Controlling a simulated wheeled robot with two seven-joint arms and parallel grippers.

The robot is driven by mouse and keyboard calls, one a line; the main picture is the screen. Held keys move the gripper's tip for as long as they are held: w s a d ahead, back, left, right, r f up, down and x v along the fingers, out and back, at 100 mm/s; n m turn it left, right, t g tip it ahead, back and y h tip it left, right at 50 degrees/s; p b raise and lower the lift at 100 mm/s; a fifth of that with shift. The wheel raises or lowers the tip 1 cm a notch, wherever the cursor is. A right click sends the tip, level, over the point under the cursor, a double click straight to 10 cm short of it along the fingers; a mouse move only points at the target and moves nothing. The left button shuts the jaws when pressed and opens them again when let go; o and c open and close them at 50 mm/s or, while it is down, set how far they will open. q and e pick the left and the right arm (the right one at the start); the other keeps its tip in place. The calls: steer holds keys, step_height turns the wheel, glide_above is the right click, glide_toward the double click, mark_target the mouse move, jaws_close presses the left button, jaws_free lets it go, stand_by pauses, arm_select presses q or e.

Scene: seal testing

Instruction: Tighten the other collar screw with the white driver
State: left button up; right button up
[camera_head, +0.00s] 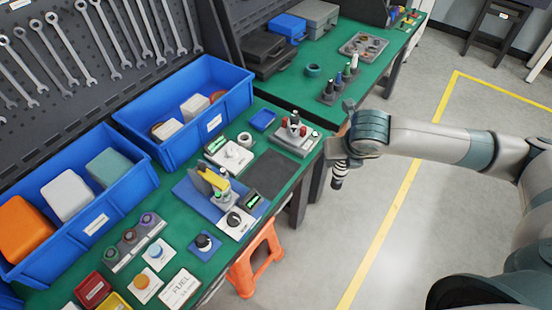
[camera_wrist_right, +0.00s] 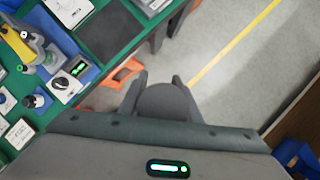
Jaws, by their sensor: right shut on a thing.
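My right gripper (camera_head: 338,150) is over the bare floor, just off the green table's right edge. It is shut on a dark tool with a pale band (camera_head: 338,179), which hangs below it; I cannot tell its full colour or see its tip clearly. In the right wrist view, the fingers (camera_wrist_right: 158,85) close around a dark grey rounded end (camera_wrist_right: 165,103). A yellow and grey fixture (camera_head: 208,182) stands on a blue mat (camera_head: 190,195); it also shows in the right wrist view (camera_wrist_right: 22,45). Its collar screws are too small to tell. My left gripper is not in view.
A rack (camera_head: 333,96) with several upright drivers stands on the far green table. Blue bins (camera_head: 187,111) line the back. A white block with a black knob (camera_head: 236,220) is beside the fixture. An orange stool (camera_head: 258,255) is under the table edge. The floor at right is open.

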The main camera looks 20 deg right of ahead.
steer(key=shift+a+f+m+b, duration=0.35)
steer(key=shift+a+f+m, duration=0.05)
steer(key=shift+m, duration=0.1)
steer(key=s+a+f+m+g+b, duration=0.1)
steer(key=m+b, duration=0.4)
steer(key=m, duration=0.6)
steer(key=s+a+f+m+g+b, duration=0.1)
steer(key=s+a+m+g+b, duration=0.2)
steer(key=m, duration=0.7)
steer(key=s+a+f+m+g+y+b, duration=0.1)
steer(key=a+m+g+b, duration=0.4)
steer(key=m, duration=0.6)
steer(key=shift+s+a+f+m+b, duration=0.3)
steer(key=shift+s+a+b, duration=0.2)
steer(key=shift+s+b, duration=0.35)
steer(key=shift+a, duration=0.1)
